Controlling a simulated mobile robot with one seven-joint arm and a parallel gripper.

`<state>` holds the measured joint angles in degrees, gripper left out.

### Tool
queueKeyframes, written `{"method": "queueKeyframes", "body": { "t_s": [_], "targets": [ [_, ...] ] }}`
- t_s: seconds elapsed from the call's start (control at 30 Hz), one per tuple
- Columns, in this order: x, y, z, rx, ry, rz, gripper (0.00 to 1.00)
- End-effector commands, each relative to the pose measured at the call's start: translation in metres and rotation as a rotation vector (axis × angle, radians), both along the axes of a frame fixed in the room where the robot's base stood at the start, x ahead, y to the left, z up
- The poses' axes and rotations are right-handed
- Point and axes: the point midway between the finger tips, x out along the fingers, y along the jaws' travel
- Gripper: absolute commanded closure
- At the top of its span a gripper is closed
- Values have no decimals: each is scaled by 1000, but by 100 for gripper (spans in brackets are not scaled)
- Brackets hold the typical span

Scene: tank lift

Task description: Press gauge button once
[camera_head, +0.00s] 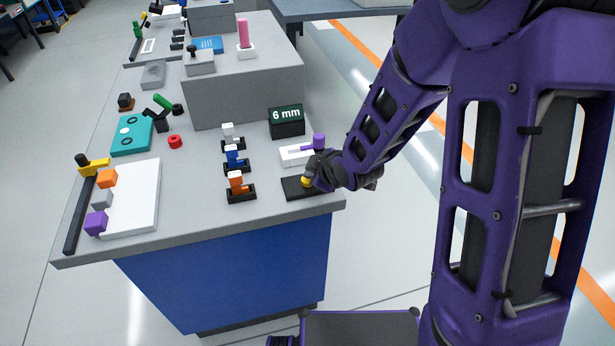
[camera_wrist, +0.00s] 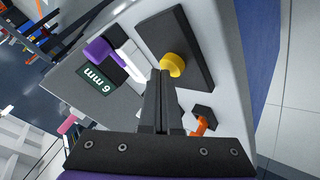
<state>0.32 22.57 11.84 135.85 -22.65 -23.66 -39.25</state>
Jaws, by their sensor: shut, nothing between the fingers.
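The gauge button is a yellow round knob (camera_head: 305,182) on a flat black plate (camera_head: 293,192) at the table's right front corner. In the wrist view the yellow button (camera_wrist: 172,65) sits right at the tips of my gripper (camera_wrist: 162,74). My fingers are closed together and empty, pointing at the button; I cannot tell whether they touch it. In the head view my gripper (camera_head: 311,179) is low over the plate and partly hides the button. A dark display box (camera_head: 286,124) behind it reads "6 mm"; the display also shows in the wrist view (camera_wrist: 97,82).
A white block with a purple lever (camera_head: 298,155) stands close behind the plate. Orange, blue and white clamp-like pieces (camera_head: 238,187) stand to its left. A white board (camera_head: 132,200) with coloured cubes lies further left. The floor is open right of the table.

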Motion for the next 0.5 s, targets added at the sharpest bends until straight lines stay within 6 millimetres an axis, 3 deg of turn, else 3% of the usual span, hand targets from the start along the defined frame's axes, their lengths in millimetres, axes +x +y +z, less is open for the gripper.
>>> {"method": "queueKeyframes", "body": {
  "t_s": [0.5],
  "targets": [
    [-1, 0, 17, -1, 2, 1, 100]
  ]
}}
